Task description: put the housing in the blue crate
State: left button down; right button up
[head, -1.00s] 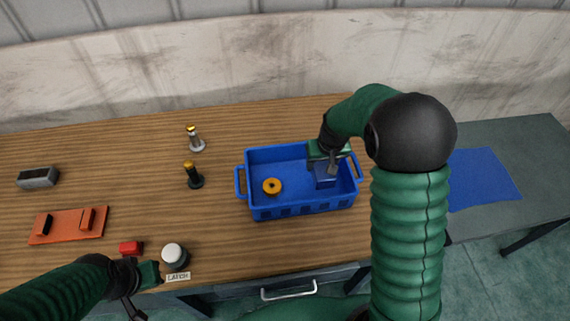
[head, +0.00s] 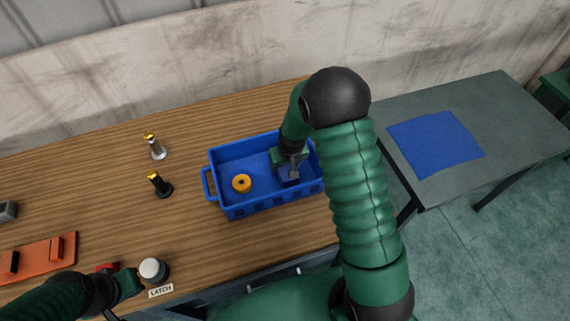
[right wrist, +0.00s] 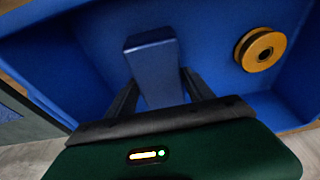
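The blue crate (head: 265,205) stands on the wooden table in the head view. My right gripper (head: 291,172) reaches down inside its right part. A blue block (head: 289,182), which looks like the housing, is under the gripper inside the crate walls. In the right wrist view the block (right wrist: 155,70) sits between the two dark fingers (right wrist: 160,82), which look closed against its sides. I cannot tell whether it touches the crate floor. My left gripper (head: 128,285) is low at the left by a white-topped button; its fingers are not clear.
An orange ring (head: 241,183) lies in the crate's left part. Two yellow-topped posts (head: 155,148) (head: 160,186) stand left of the crate. An orange plate (head: 38,257) and a grey part (head: 7,211) are at far left. A grey table with a blue mat (head: 435,143) is at right.

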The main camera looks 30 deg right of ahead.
jog(key=shift+o, duration=1)
jog(key=shift+a, duration=0.1)
jog(key=shift+o, duration=0.2)
jog(key=shift+w+a+r, duration=0.1)
jog(key=shift+w+a, duration=0.05)
jog(key=shift+a, duration=0.45)
jog(key=shift+d, duration=0.3)
jog(key=shift+d+r, duration=0.15)
jog(key=a+v, duration=0.1)
jog(key=v, duration=1.1)
pick_arm(q)
jog(key=shift+w+a, duration=0.1)
jog(key=shift+a, duration=0.3)
pick_arm(e)
jog(key=s+a+n, duration=0.2)
jog(key=s+a, duration=0.8)
jog(key=s, duration=0.3)
jog(key=shift+n+y, duration=0.3)
jog(key=shift+n, duration=0.1)
jog(key=shift+s+a+r, duration=0.1)
jog(key=shift+a+r, duration=0.05)
